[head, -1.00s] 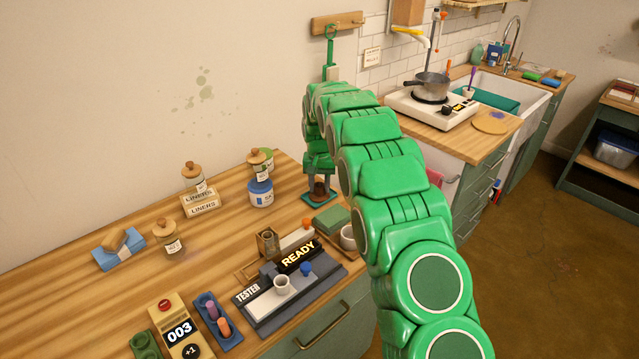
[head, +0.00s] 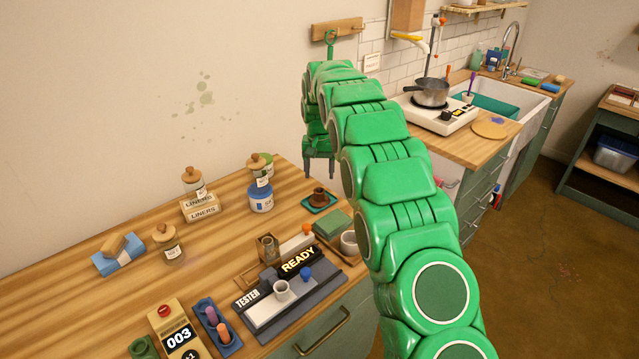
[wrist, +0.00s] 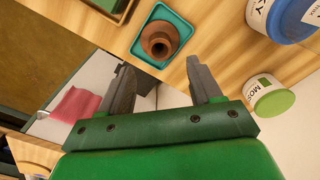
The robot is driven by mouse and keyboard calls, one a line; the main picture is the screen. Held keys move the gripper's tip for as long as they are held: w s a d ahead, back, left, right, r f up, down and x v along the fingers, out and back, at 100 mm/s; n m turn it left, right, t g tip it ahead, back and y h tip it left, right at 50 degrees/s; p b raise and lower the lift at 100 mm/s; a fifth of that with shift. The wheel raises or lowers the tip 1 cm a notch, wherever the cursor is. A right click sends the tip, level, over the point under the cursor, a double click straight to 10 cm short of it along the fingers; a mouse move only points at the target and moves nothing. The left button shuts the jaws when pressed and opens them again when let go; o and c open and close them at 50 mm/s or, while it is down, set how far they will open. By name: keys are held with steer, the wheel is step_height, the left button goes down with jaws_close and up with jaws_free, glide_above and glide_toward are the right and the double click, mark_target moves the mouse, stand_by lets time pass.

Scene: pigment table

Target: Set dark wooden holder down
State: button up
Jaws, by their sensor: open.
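The dark wooden holder (head: 319,195) stands upright on a small teal tray (head: 309,208) near the back right of the wooden counter. In the wrist view the holder (wrist: 160,41) shows from above, with a round dark opening, on the teal tray (wrist: 184,27). My gripper (head: 319,176) is above the holder, apart from it, with its fingers pointing down. In the wrist view my gripper (wrist: 158,66) has its two fingers spread wide, with nothing between them.
A blue-labelled jar (head: 261,198) and other lidded jars stand left of the tray. A green block (head: 332,222), a white cup (head: 349,242) and the tester (head: 290,292) are nearer the front.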

steer(key=s+d+r, duration=0.9)
steer(key=s+r, duration=0.3)
steer(key=r, duration=0.2)
steer(key=s+d+r+g, duration=0.1)
steer(key=s+d, duration=0.2)
steer(key=s, duration=0.4)
steer(key=s+d+r, duration=0.1)
steer(key=s+d, duration=0.2)
steer(key=s, duration=0.4)
steer(key=s+d+f, duration=0.2)
steer(key=s, duration=1.4)
steer(key=s+d+f, duration=0.3)
steer(key=s, duration=1.3)
steer(key=shift+f+g, duration=0.15)
steer(key=shift+g, duration=0.25)
